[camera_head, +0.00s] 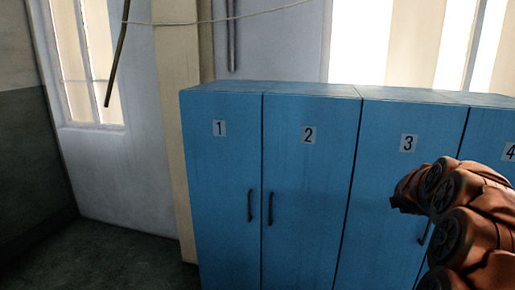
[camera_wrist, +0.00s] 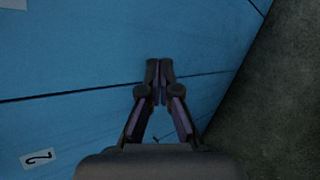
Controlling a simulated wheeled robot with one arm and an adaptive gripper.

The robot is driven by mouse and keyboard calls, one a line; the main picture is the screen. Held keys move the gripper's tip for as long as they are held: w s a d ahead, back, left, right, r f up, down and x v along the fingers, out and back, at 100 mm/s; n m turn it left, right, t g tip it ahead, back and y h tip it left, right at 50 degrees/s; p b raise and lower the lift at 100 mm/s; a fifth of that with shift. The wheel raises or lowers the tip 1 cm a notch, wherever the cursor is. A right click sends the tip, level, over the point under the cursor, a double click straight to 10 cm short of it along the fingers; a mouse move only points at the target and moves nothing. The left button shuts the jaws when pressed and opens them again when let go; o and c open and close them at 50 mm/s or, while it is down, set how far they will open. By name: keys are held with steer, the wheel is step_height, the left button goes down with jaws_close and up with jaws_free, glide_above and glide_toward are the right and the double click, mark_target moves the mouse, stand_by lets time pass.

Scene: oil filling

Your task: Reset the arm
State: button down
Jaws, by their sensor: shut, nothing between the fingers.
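My gripper (camera_wrist: 160,68) shows in the wrist view with its two dark fingers together at the tips and nothing between them. Blue locker doors lie behind it in that view, with a sideways number label (camera_wrist: 38,158) at the lower left. In the head view my orange arm reaches in from the right edge, in front of the locker door marked 3 (camera_head: 390,190). The gripper itself does not show in the head view. I cannot tell how far the fingers are from the lockers.
A row of blue lockers (camera_head: 225,180) numbered 1 to 4 stands across the middle and right, with dark handles (camera_head: 270,208). Dark floor (camera_head: 110,258) is clear at the lower left. Bright windows (camera_head: 400,45) and a hanging cable (camera_head: 230,17) are behind.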

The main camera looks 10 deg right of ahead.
steer(key=s+a+m+g+y, duration=0.15)
steer(key=s+a+m, duration=0.25)
steer(key=s+a, duration=0.5)
steer(key=s+a+m+g+y, duration=0.1)
steer(key=s+a+m+g, duration=0.25)
steer(key=a, duration=0.95)
steer(key=s+a+f+m+g+y, duration=0.2)
steer(key=s+a+m, duration=0.1)
steer(key=s+a, duration=0.8)
steer(key=s+a+f+m+g+y, duration=0.2)
steer(key=s+a+f+m+y, duration=0.1)
steer(key=s+a, duration=0.9)
steer(key=s+m, duration=0.1)
steer(key=s, duration=0.3)
steer(key=shift+s+g, duration=0.25)
steer(key=shift+g, duration=0.05)
steer(key=shift+f, duration=0.1)
